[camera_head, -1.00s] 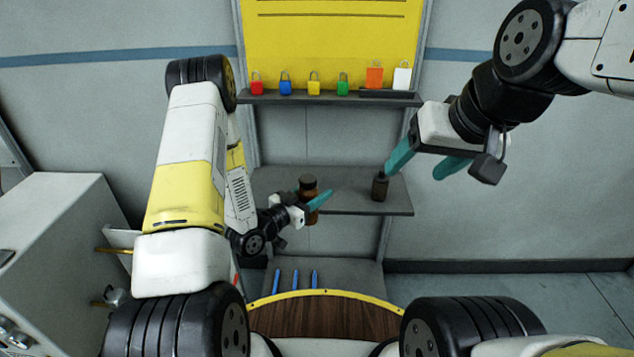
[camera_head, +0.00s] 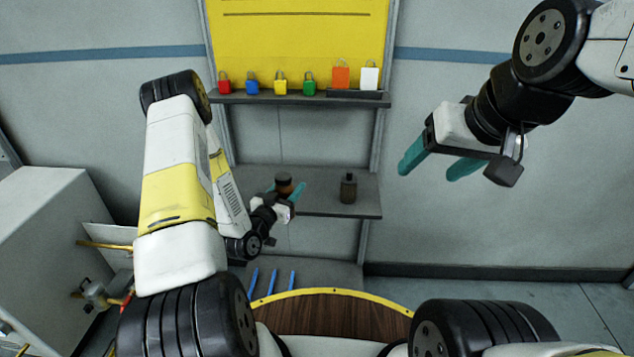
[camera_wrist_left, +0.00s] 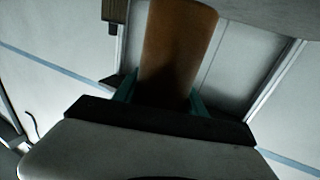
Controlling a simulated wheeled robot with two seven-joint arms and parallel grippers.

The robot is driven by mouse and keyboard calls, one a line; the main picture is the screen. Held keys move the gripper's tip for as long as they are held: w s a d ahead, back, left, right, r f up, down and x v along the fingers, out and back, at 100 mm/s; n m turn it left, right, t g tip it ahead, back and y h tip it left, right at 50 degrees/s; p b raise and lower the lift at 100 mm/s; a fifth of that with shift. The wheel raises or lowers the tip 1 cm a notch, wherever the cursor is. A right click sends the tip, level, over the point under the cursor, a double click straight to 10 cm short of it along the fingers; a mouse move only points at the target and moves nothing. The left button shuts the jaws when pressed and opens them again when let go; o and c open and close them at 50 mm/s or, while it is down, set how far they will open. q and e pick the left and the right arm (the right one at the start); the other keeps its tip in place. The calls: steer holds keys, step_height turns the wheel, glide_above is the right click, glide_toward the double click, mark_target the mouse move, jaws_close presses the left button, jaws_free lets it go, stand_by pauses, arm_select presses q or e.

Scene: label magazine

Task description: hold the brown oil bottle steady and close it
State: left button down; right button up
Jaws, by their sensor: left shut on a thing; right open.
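The brown oil bottle (camera_head: 284,181) shows its dark brown top at the middle shelf in the head view; my left gripper hides its lower part. My left gripper (camera_head: 286,192) is shut on it, with teal fingers on both sides. In the left wrist view the brown bottle body (camera_wrist_left: 178,45) stands between the teal fingers (camera_wrist_left: 165,92). Its top is outside that view, and I cannot tell whether a cap is on it. A smaller dark bottle (camera_head: 348,188) with a dark top stands upright on the shelf to the right. My right gripper (camera_head: 433,163) is open and empty, right of the shelf.
The middle shelf (camera_head: 325,207) has bare room around the dark bottle. Several blue pens (camera_head: 272,281) lie below. A grey cabinet (camera_head: 40,230) with brass fittings stands at the left.

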arm_select(q)
steer(key=shift+w, duration=0.1)
steer(key=shift+d, duration=0.1)
steer(key=shift+w, duration=0.35)
steer(key=w+f, duration=0.1)
steer(key=w, duration=1.3)
steer(key=shift+w+f, duration=0.25)
steer(key=shift+w+f, duration=0.2)
steer(key=shift+f, duration=0.7)
steer(key=shift+w+f, duration=0.2)
steer(key=shift+f, duration=0.7)
